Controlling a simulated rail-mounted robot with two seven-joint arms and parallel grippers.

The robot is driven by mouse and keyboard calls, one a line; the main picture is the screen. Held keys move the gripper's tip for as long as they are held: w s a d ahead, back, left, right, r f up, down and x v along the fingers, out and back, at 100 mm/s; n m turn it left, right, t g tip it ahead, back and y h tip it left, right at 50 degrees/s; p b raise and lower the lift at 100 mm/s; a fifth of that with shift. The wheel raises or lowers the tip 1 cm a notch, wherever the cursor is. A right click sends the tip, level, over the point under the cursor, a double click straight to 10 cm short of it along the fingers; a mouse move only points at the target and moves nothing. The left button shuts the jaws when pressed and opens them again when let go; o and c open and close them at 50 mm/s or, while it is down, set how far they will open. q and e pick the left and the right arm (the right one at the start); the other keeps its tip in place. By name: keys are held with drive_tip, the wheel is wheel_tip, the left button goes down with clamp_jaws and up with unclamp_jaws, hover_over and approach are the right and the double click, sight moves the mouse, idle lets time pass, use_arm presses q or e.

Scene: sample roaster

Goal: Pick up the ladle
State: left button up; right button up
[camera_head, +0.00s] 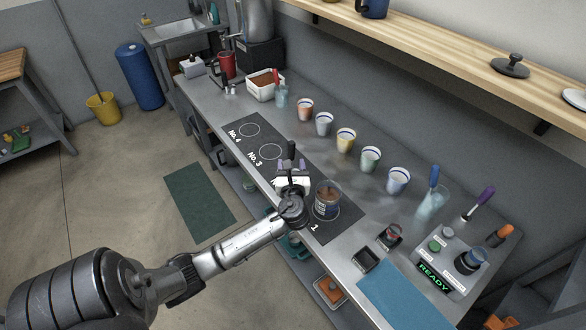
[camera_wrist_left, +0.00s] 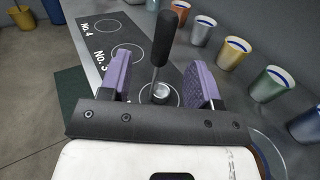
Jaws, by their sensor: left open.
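The ladle (camera_wrist_left: 165,40) has a black handle and a metal lower end that rests near a ring on the dark numbered mat. It stands roughly upright. In the head view only its black handle (camera_head: 291,149) shows above my left gripper (camera_head: 291,169). My left gripper is open, with its two purple fingers on either side of the handle in the left wrist view. The ladle's lower end is hidden behind the gripper in the head view. My right gripper is not in view.
A jar (camera_head: 327,201) with brown contents stands close right of my left gripper. Several striped cups, such as the yellow one (camera_head: 346,140), line the back of the bench. A control box reading READY (camera_head: 436,277) and a blue mat (camera_head: 402,296) lie at the right.

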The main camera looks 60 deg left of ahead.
sight(292, 151)
use_arm(q)
drive_tip(key=x, duration=0.4)
drive_tip(key=shift+w+a, duration=0.1)
drive_tip(key=shift+a, duration=0.15)
drive_tip(key=b+x, duration=0.1)
drive_tip(key=x, duration=0.1)
drive_tip(key=b+x, duration=0.1)
drive_tip(key=x, duration=0.1)
drive_tip(key=shift+w+r, duration=0.1)
drive_tip(key=shift+w, duration=0.25)
drive_tip(key=shift+w+a, duration=0.15)
drive_tip(key=shift+a, duration=0.2)
drive_tip(key=shift+c, duration=0.3)
clamp_jaws()
